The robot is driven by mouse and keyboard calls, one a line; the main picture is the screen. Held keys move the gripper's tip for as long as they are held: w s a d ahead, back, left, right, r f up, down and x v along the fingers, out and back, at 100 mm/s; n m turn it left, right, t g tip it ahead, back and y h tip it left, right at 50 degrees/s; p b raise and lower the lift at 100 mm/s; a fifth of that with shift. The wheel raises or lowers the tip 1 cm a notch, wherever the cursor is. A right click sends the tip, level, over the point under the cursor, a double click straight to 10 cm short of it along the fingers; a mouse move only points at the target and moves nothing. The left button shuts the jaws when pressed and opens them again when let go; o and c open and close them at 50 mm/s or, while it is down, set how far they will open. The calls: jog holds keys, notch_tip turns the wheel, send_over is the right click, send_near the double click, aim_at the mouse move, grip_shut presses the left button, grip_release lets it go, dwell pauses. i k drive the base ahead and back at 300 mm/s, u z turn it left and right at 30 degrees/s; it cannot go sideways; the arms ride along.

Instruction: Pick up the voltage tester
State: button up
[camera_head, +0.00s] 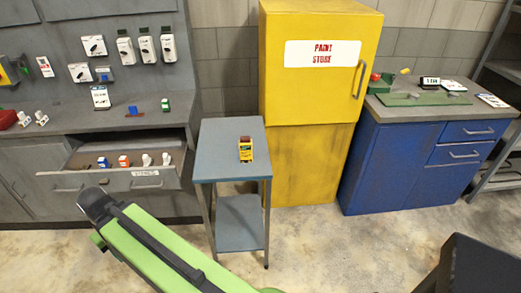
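A small yellow and black object with a brown-red top (246,150) stands on the small grey-blue side table (218,165). It looks most like the voltage tester, but its label is too small to read. Nothing touches it. My green arm crosses the lower left, with a dark block at its upper end, in front of the drawer and left of the table. No gripper fingers can be made out, so my gripper is not seen.
An open drawer (146,180) with several small items juts out left of the table. A grey workbench (60,123) with a tool panel stands behind it. A yellow cabinet (300,110) and a blue cabinet (385,160) stand right. Concrete floor (330,245) is free in front.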

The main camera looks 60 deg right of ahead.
aim_at(245, 142)
jog(key=i, duration=1)
